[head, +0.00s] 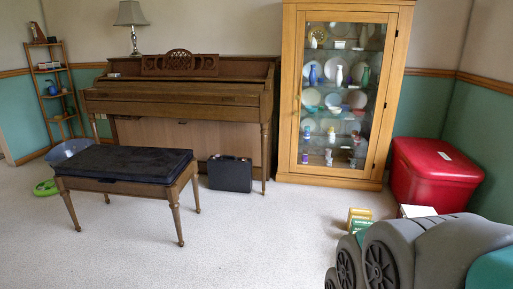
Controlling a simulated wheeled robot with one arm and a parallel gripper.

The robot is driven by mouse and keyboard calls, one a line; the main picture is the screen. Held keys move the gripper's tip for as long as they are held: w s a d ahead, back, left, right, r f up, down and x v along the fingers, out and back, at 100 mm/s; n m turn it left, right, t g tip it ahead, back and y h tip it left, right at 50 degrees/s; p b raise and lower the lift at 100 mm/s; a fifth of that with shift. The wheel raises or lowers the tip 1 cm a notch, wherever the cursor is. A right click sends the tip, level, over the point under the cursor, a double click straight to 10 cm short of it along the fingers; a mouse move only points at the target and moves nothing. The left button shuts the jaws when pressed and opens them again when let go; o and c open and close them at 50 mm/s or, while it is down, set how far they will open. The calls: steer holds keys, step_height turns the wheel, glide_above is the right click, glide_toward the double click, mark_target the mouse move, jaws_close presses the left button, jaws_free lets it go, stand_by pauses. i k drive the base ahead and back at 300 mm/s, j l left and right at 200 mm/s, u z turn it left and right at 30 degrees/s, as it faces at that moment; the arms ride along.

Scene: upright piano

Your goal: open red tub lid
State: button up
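A red tub (420,187) stands on the carpet at the right, in the corner between the glass cabinet and the green wall. Its red lid (436,158) appears to lie closed on top, with a small pale label on it. My gripper is not in the head view.
A grey toy with wheels (408,255) fills the lower right, in front of the tub. Small boxes (359,219) and a white box (416,211) lie near it. A wooden glass cabinet (285,110) stands left of the tub. The carpet (265,240) is clear in the middle.

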mark_target(431, 159)
steer(key=i+j, duration=0.1)
steer(key=i, duration=0.6)
steer(key=i+z, duration=0.1)
steer(key=i, duration=0.55)
steer(key=i+j, duration=0.2)
steer(key=i, duration=0.5)
steer(key=i+l+z, duration=0.35)
steer(key=i+z, duration=0.35)
steer(key=i, duration=0.15)
steer(key=i+z, duration=0.35)
steer(key=i, duration=0.3)
